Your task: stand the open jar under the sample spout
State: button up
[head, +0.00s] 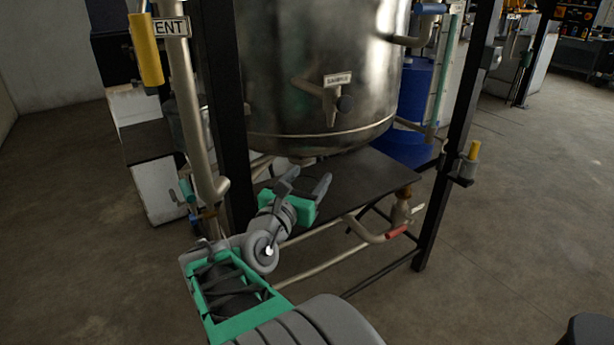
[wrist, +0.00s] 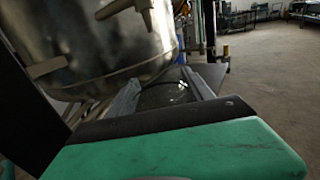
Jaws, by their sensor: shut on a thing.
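My gripper (head: 306,184) is below and in front of the tank, low over the near edge of the dark shelf. In the wrist view my gripper (wrist: 163,95) has its two grey fingers around a clear glass jar (wrist: 168,93), its round rim just visible. The jar is hard to make out in the head view. Its base, its contents and any contact with the shelf are hidden. The jar is lower than the spout.
The steel tank (head: 305,60) hangs above the dark shelf (head: 375,180). Black frame posts stand left (head: 222,100) and right (head: 455,140). A pipe with a red handle (head: 396,231) runs under the shelf's front. The shelf's right part is clear.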

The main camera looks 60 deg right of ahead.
jog(key=d+f+b, duration=0.1)
jog(key=d, duration=0.5)
jog(key=w+d+f+b, duration=0.1)
jog(key=d, duration=0.5)
jog(key=w+d+f+b, duration=0.1)
jog(key=d, duration=0.5)
jog(key=shift+w+f, duration=0.2)
jog(key=shift+f, duration=0.05)
jog(key=shift+f, duration=0.1)
jog(key=o, duration=1.5)
